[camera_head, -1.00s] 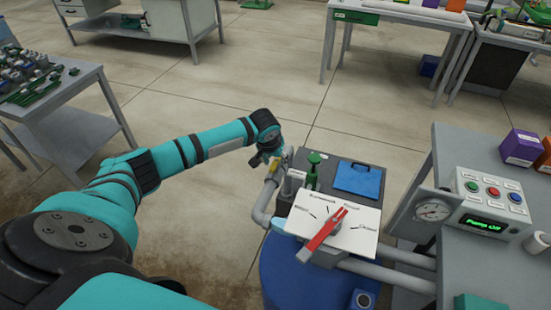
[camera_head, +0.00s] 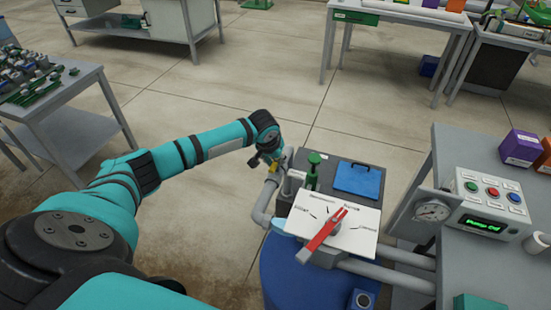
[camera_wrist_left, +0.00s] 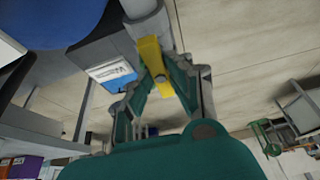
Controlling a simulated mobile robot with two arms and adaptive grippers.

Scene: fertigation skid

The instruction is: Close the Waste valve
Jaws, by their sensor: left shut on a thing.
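The valve's yellow handle (camera_wrist_left: 152,62) shows in the left wrist view, at the end of a grey pipe fitting (camera_wrist_left: 147,26). My left gripper (camera_wrist_left: 164,70) is shut on this handle, with a finger on each side of it. In the head view my left gripper (camera_head: 268,163) is at the grey pipe (camera_head: 261,209) on the left side of the skid, and only a little yellow shows there. A label (camera_wrist_left: 112,75) near the valve is too blurred to read surely. My right gripper is not in view.
A red lever (camera_head: 325,230) lies over a white dial plate (camera_head: 357,231) on the skid, above a blue barrel (camera_head: 290,275). A green-topped part (camera_head: 314,158) stands close right of my gripper. A control box (camera_head: 490,200) stands at right. Open floor lies beyond.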

